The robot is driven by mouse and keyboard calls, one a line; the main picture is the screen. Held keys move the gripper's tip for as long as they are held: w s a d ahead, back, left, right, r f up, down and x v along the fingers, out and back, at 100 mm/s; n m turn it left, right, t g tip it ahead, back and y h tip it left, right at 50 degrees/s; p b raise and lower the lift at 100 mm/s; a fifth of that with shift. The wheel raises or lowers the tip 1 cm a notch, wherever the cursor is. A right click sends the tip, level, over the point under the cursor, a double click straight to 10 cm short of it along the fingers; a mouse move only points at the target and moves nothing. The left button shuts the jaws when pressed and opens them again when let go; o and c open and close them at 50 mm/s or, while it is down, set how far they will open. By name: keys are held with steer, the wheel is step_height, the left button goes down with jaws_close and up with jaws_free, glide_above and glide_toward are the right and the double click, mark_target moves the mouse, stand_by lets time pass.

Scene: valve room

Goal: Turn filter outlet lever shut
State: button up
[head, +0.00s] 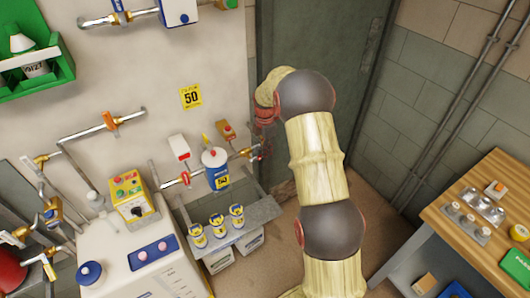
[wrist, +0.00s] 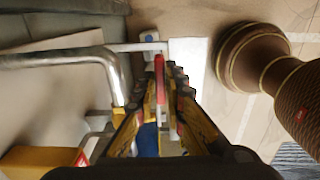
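The blue-and-white filter (head: 217,172) stands against the wall in the head view, with pipe on both sides. A red lever (head: 184,178) shows on the pipe to its left. The pipe on its right (head: 245,152) runs towards my gripper (head: 263,142), which is small and partly hidden by my arm there. In the wrist view, my gripper (wrist: 166,82) has its yellow-and-black fingers close together. A narrow red bar (wrist: 159,72), probably a lever, shows between or just beyond the fingertips. I cannot tell whether they touch it.
A shelf (head: 262,213) with several small yellow-and-white canisters (head: 218,225) is below the filter. A white machine (head: 140,265) stands at lower left. A wooden workbench (head: 455,215) is at the right. In the wrist view, a bent metal pipe (wrist: 112,72) is left of the fingers.

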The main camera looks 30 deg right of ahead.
jaws_close()
steer(key=shift+r, duration=0.2)
stand_by(0.5)
steer(key=h, duration=0.1)
steer(key=a+r+h+p, duration=0.1)
steer(key=shift+r+h, duration=0.15)
steer(key=shift+h, duration=0.25)
steer(key=h, duration=0.1)
steer(key=a+r+h, duration=0.1)
steer(key=h, duration=0.1)
steer(key=shift+a+r+h, duration=0.2)
steer(key=shift+a+h, duration=0.05)
steer(key=shift+h, duration=0.05)
steer(key=a+h, duration=0.1)
steer(key=r+h+b, duration=0.1)
steer(key=h, duration=0.1)
steer(key=shift+a+h, duration=0.3)
steer(key=shift+a, duration=0.05)
steer(key=shift+a+r+h, duration=0.15)
steer(key=shift+a+h, duration=0.3)
steer(key=shift+h, duration=0.4)
steer(key=shift+a+r+h, duration=0.1)
steer(key=shift+a+h, duration=0.35)
steer(key=shift+h, duration=0.4)
steer(key=shift+s+b, duration=0.1)
steer(key=shift+b, duration=0.2)
steer(key=o, duration=0.5)
jaws_free()
